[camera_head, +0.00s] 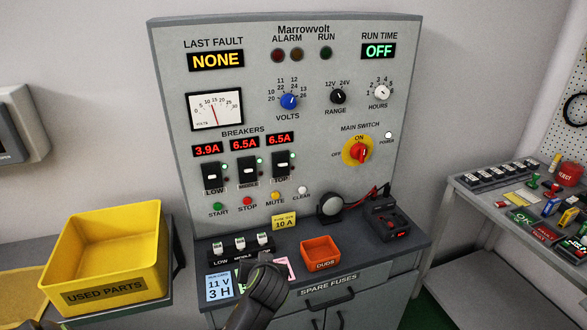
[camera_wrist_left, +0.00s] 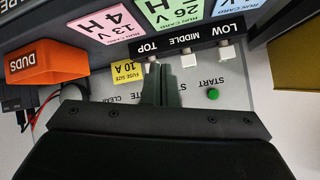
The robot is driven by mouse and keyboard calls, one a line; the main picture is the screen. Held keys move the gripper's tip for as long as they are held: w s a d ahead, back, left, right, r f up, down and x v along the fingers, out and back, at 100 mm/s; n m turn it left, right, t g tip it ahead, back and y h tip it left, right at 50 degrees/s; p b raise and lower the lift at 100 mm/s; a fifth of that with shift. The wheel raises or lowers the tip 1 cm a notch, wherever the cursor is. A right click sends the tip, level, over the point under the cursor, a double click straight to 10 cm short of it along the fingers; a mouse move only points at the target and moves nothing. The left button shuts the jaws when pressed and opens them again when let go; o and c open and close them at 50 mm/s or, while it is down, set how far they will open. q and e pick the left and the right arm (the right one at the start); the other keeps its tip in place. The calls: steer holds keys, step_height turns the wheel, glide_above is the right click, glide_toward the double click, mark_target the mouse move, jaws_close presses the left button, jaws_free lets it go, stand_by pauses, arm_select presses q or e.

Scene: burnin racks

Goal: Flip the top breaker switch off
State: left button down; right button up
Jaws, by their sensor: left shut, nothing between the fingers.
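The top breaker switch (camera_head: 281,164) is the rightmost of three black breakers on the grey panel, above the label TOP. A small green light beside it is lit, and the display (camera_head: 279,139) above reads 6.5A. The lever's exact position is too small to tell. My left gripper (camera_head: 264,258) is low in front of the shelf, below and apart from the breaker. In the left wrist view its fingers (camera_wrist_left: 161,80) are together and empty, near the fuse-row label TOP. The breakers are not clear in that view. My right gripper is not in view.
The middle breaker (camera_head: 247,171) and low breaker (camera_head: 211,177) sit close to the left. The shelf holds white fuses (camera_head: 240,243), cards, an orange DUDS bin (camera_head: 320,252) and a black device (camera_head: 386,221). A yellow bin (camera_head: 103,262) stands left. The red main switch (camera_head: 360,152) is right.

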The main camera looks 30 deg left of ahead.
arm_select(q)
steer(key=w+r+n+t+y, duration=0.2)
steer(key=w+r, duration=0.7)
steer(key=r, duration=0.1)
steer(key=n+y, duration=0.3)
glide_toward(283, 165)
steer(key=shift+s+d+r+t, duration=0.3)
steer(key=shift+s+r+t, duration=0.15)
steer(key=shift+r, duration=0.35)
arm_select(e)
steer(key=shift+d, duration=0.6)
